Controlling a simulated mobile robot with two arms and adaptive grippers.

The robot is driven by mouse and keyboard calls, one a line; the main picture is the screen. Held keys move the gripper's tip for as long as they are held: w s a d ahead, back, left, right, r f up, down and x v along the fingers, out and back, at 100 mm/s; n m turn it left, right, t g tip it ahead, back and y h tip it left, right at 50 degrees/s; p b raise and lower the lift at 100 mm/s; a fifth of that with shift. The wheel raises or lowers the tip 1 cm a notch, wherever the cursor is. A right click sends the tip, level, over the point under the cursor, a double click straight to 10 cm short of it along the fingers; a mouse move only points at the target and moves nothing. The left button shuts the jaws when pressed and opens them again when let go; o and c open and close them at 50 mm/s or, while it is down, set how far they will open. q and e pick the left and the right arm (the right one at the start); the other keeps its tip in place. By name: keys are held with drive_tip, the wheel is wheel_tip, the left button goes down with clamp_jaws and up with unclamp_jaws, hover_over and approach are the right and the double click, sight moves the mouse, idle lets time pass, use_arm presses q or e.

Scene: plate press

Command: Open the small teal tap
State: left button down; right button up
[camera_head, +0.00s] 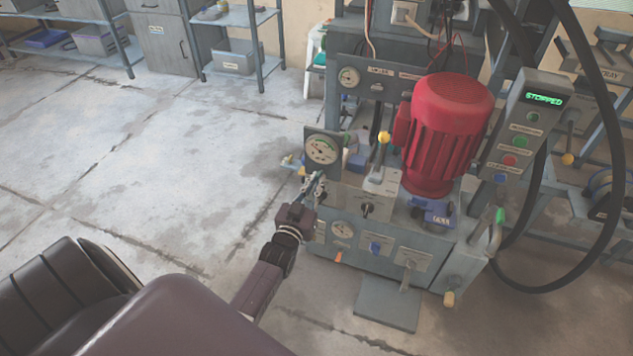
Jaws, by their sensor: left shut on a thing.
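My left gripper (312,190) reaches the left edge of the press unit, just below the upper pressure gauge. Its fingers are shut on a small part there, which looks like the small teal tap (321,191). Only a little of the tap shows; the fingers cover most of it, and I cannot tell how far its handle is turned. My right gripper is not in view.
The grey press unit (370,245) carries a red motor (446,125), a round gauge (321,149), a yellow-knobbed lever (383,138) and a control box reading STOPPED (522,125). Black hoses loop at the right. The concrete floor (190,150) at the left is clear.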

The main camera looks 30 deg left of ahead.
use_arm(q)
drive_tip(key=shift+f, duration=0.1)
drive_tip(key=c, duration=2.1)
unclamp_jaws()
drive_tip(key=v, duration=1.2)
drive_tip(key=shift+s, duration=0.1)
